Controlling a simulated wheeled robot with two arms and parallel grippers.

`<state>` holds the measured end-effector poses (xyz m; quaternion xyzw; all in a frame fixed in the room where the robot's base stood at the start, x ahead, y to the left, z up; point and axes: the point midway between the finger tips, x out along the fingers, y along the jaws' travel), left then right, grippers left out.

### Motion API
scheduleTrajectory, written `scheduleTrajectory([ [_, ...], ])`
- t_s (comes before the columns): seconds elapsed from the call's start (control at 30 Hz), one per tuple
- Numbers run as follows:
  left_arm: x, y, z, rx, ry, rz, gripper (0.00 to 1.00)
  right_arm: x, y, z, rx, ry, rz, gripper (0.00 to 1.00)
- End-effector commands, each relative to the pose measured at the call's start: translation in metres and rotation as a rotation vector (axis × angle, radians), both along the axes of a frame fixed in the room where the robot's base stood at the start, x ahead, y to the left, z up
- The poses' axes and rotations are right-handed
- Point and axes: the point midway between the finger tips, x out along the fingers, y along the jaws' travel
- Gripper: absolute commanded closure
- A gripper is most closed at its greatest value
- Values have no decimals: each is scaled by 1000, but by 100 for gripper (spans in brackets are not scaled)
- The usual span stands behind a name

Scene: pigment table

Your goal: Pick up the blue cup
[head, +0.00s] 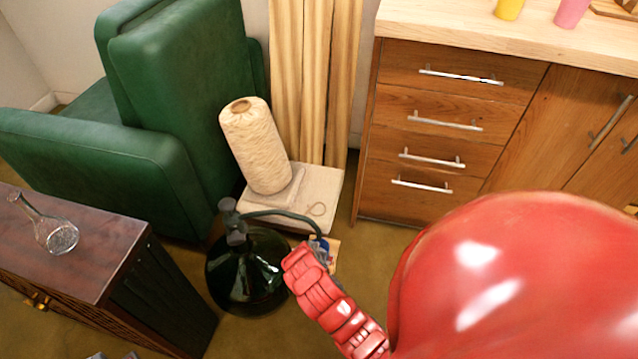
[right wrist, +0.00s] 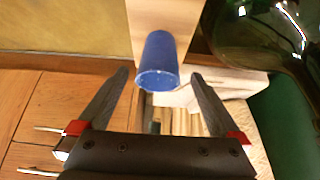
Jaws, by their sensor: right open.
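The blue cup (right wrist: 158,62) shows in the right wrist view, between the fingers of my right gripper (right wrist: 158,77) and a little beyond their tips. It is on a light wooden surface (right wrist: 165,15). The gripper is open, with a gap on each side of the cup. In the head view only a small blue part of the cup (head: 323,244) shows; my right gripper (head: 318,254) and arm hide the rest. Two small grey tips at the bottom left edge of the head view may belong to my left gripper (head: 113,356); its state is unclear.
A large dark glass bottle (head: 250,275) with a hose stands close to the cup. A spool (head: 255,145) on a pale board is behind. A green armchair (head: 180,80), a dark cabinet (head: 75,235) with a glass flask (head: 55,232), and a wooden drawer unit (head: 450,130) surround the spot.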

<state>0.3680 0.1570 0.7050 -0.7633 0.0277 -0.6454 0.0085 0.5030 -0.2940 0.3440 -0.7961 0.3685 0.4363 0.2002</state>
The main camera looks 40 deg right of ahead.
Motion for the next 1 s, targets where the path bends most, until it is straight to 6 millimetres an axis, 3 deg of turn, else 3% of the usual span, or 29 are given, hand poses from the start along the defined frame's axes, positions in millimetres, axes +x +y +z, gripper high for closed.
scheduleTrajectory([
  [0.33, 0, 0, -19, 0, 0, 0, 100, 15, -20, -37, -1, 1, -1, 0],
  [0.63, 0, 0, -18, 0, 0, 0, 100, 19, -23, -41, 0, -5, 2, 2],
  [1.0, 0, 0, -18, 0, 0, 0, 100, 18, -23, -42, 1, -4, 2, 68],
])
